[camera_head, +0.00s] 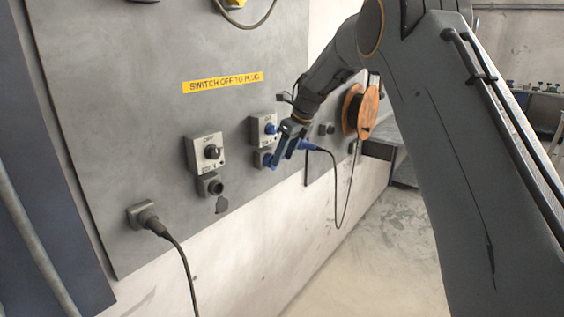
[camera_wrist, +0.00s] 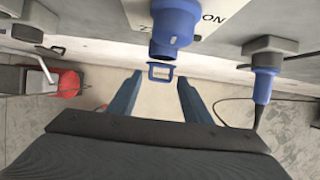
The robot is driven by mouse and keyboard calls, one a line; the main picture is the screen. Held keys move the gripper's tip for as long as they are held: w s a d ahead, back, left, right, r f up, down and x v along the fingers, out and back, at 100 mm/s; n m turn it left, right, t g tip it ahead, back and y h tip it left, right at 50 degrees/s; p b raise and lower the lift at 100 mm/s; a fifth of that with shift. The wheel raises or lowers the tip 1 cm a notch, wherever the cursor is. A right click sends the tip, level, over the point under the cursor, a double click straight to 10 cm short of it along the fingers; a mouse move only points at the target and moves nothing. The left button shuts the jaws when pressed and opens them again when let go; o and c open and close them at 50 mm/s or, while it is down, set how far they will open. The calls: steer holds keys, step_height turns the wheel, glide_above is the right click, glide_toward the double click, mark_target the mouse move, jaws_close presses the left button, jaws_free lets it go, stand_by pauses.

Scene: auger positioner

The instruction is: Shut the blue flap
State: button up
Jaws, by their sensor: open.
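The blue flap (camera_wrist: 160,71) shows in the wrist view as a small blue frame-like piece. My gripper (camera_wrist: 158,98) is open, one blue finger on each side and a little below the flap, with nothing between the tips. In the head view my gripper (camera_head: 277,155) is at the wall panel beside the blue socket (camera_head: 263,158), below a blue knob (camera_head: 270,129). I cannot make out the flap there, and whether a finger touches it cannot be told.
A blue plug with cable (camera_head: 310,145) sits right of my gripper; it also shows in the wrist view (camera_wrist: 263,88). A grey switch box (camera_head: 207,152) and a black plug (camera_head: 146,218) are to the left. An orange cable reel (camera_head: 360,110) is farther right.

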steer(key=shift+b+v, duration=0.75)
steer(key=shift+v, duration=2)
